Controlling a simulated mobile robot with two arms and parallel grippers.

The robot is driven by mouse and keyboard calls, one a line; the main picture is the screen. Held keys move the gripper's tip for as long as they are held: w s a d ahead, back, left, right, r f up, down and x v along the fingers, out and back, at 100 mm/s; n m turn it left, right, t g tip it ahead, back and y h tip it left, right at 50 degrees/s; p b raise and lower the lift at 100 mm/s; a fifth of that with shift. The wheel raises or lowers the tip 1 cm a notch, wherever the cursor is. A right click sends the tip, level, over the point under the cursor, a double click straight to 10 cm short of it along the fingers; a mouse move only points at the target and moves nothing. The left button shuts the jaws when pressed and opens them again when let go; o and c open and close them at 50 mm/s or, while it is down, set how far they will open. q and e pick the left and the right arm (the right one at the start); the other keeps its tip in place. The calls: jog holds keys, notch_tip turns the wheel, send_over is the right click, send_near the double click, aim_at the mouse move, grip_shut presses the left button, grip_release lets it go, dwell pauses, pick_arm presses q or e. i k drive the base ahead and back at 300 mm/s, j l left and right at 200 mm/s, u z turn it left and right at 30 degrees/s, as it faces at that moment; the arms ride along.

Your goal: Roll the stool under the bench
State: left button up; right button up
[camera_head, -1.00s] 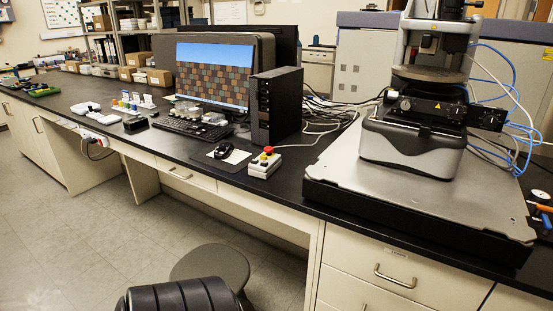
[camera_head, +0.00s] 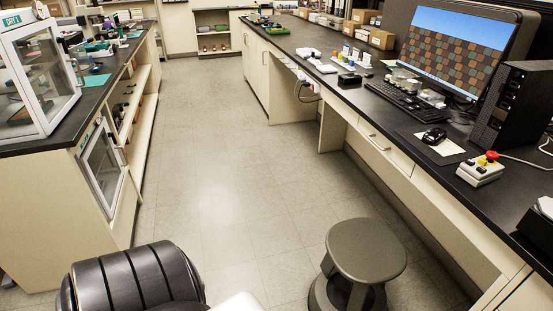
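The grey stool (camera_head: 367,250) stands upright on the floor at the lower right of the head view. The black-topped bench (camera_head: 345,98) runs along the right side. Its open knee space (camera_head: 400,205) lies below the drawer, right of and behind the stool. The stool stands on the aisle side of the bench front, with floor showing between. Neither of my grippers shows in this view.
The tiled aisle (camera_head: 220,170) is clear ahead. A second bench (camera_head: 60,148) with a glass-doored cabinet (camera_head: 42,80) bounds the left. A bench support panel (camera_head: 333,125) closes the knee space's far end. A monitor (camera_head: 463,50), keyboard (camera_head: 405,98) and emergency-stop box (camera_head: 481,168) sit on the bench.

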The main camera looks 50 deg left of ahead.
aim_at(363, 255)
jog(key=u, duration=1.15)
